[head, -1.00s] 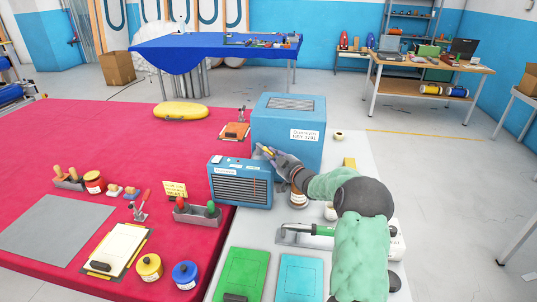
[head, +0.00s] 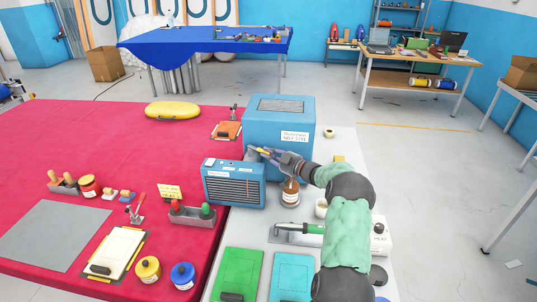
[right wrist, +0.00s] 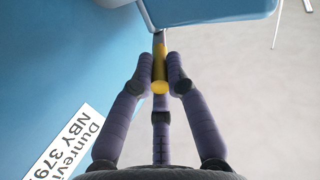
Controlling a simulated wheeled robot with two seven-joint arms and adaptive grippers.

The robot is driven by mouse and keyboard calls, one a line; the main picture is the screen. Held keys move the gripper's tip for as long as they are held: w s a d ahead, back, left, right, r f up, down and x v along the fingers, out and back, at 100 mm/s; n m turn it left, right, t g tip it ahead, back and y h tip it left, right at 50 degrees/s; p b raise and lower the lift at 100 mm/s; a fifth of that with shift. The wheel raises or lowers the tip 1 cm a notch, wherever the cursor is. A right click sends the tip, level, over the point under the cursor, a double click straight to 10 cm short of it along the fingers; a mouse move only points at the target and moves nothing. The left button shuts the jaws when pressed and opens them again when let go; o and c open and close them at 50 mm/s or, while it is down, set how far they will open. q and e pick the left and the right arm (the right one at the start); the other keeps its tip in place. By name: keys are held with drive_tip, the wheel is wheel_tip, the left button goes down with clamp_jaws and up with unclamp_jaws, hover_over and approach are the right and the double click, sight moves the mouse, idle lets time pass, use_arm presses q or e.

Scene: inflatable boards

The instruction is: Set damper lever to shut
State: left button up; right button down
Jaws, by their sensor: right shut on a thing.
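The damper lever has a yellow grip (right wrist: 160,78) on a thin metal stem in the right wrist view. It stands at the smaller blue louvred unit (head: 233,188), whose underside or side edge (right wrist: 205,12) shows at the top of the wrist view. My right gripper (right wrist: 160,66) is shut on the yellow grip, with fingers on both sides. In the head view my right gripper (head: 262,152) is at the unit's upper right corner and partly hides the lever. The lever's setting marks are not readable. My left gripper is not in view.
A large blue box (head: 278,120) with a white label stands right behind the unit.

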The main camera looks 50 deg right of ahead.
drive_tip(key=c, duration=1.2)
unclamp_jaws()
wheel_tip(320, 180, up, 10)
drive_tip(key=shift+f, duration=0.1)
